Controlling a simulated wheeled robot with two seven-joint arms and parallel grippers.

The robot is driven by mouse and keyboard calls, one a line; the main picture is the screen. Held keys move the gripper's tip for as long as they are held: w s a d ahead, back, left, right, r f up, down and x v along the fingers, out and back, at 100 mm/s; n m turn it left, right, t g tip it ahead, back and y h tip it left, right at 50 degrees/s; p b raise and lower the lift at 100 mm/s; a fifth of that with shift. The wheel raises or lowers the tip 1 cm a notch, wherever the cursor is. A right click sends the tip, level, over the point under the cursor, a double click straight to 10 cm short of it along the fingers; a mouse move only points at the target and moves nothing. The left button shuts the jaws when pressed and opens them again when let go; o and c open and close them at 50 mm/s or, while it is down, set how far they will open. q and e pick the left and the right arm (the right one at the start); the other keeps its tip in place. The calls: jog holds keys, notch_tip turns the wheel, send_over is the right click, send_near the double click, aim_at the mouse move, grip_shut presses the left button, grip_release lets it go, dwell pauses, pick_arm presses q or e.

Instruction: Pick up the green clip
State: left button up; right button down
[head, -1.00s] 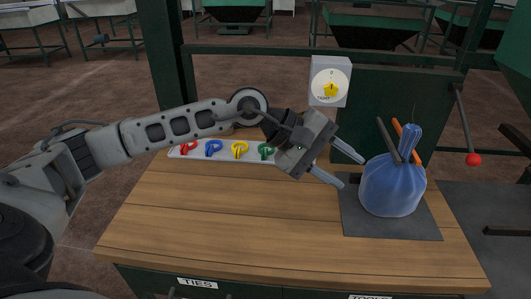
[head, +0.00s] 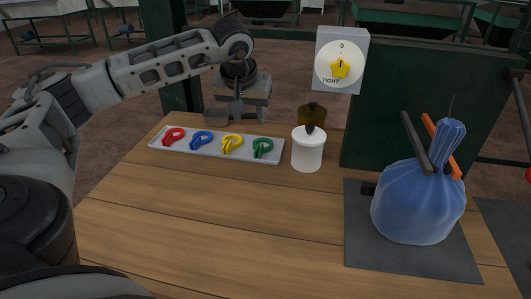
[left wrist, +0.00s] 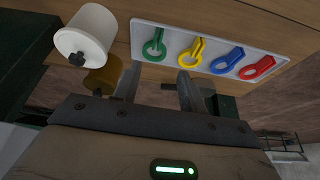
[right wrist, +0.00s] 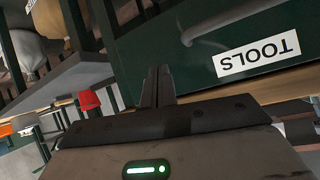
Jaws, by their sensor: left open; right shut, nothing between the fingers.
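The green clip (head: 263,148) lies at the right end of a white tray (head: 215,150), beside the yellow, blue and red clips. It also shows in the left wrist view (left wrist: 154,46), at the left end of the tray. My left gripper (head: 238,120) is open and empty above the back edge of the tray, behind the yellow and green clips. In the left wrist view its fingers (left wrist: 158,82) point toward the tray, apart from the clips. My right gripper (right wrist: 158,80) is shut and empty, in front of the drawer labelled TOOLS (right wrist: 258,55); the head view does not show it.
A white lidded jar (head: 307,150) and a brown jar (head: 312,115) stand right of the tray. A tied blue bag (head: 415,205) sits on a dark mat (head: 370,255) at the right. A dial box (head: 341,62) stands behind. The table's front middle is clear.

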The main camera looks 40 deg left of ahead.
pick_arm(q)
send_over(257, 150)
jog(key=s, duration=0.2)
jog(key=f, duration=0.8)
jog(key=shift+w+d+f, duration=0.1)
jog(key=shift+d+f, duration=0.15)
jog(key=shift+f, duration=0.05)
jog(key=x, duration=0.5)
jog(key=shift+d+f, duration=0.15)
jog(key=shift+d, duration=0.2)
jog(key=shift+c, duration=0.3)
grip_shut()
